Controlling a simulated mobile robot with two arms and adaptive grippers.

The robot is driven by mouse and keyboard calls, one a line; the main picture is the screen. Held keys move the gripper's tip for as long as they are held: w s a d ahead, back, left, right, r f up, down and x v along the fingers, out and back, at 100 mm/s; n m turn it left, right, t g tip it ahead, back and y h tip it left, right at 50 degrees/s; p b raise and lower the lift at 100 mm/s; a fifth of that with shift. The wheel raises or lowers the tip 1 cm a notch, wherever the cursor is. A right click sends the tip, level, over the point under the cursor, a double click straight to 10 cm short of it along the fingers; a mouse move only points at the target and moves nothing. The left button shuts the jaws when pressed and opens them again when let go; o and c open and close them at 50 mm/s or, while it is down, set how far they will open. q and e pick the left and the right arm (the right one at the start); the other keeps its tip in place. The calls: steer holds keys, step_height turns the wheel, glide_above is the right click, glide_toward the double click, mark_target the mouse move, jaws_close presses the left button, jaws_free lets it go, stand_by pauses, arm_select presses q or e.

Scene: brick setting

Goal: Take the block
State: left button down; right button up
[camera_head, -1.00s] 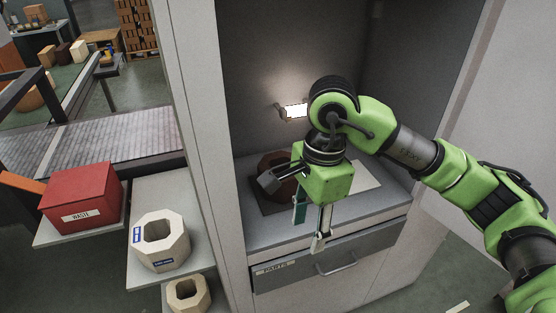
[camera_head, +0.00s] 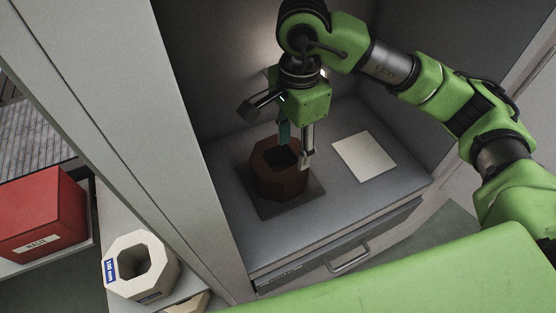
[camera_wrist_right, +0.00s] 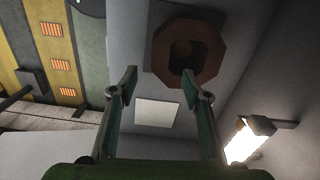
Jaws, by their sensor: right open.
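A dark reddish-brown octagonal block (camera_head: 272,182) with a hole in its top sits on a dark square mat (camera_head: 290,205) on the cabinet's grey shelf. My right gripper (camera_head: 294,158) is open; in the head view its fingers hang over the block, one near the hole and one by the right rim. In the right wrist view the block (camera_wrist_right: 187,50) lies ahead of the two spread fingertips (camera_wrist_right: 160,82), with nothing between them. Contact cannot be told. My left gripper is not in view.
A pale square plate (camera_head: 364,156) lies on the shelf right of the block. Cabinet walls enclose the back and sides; a lit lamp (camera_wrist_right: 248,138) is on the wall. A drawer (camera_head: 340,250) is below. Outside left are a cream octagonal block (camera_head: 140,265) and a red waste box (camera_head: 40,212).

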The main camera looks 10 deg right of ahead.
mark_target(291, 172)
step_height(291, 172, down, 6)
steer(key=shift+s+r+p, duration=0.1)
steer(key=shift+p, duration=0.45)
steer(key=shift+f, duration=0.3)
steer(key=shift+f+p, duration=0.25)
steer(key=shift+p, duration=0.05)
step_height(291, 172, down, 5)
steer(key=shift+r+p, duration=0.15)
steer(key=shift+p, duration=0.95)
jaws_close()
steer(key=shift+w+r, duration=0.1)
steer(key=shift+w, duration=0.2)
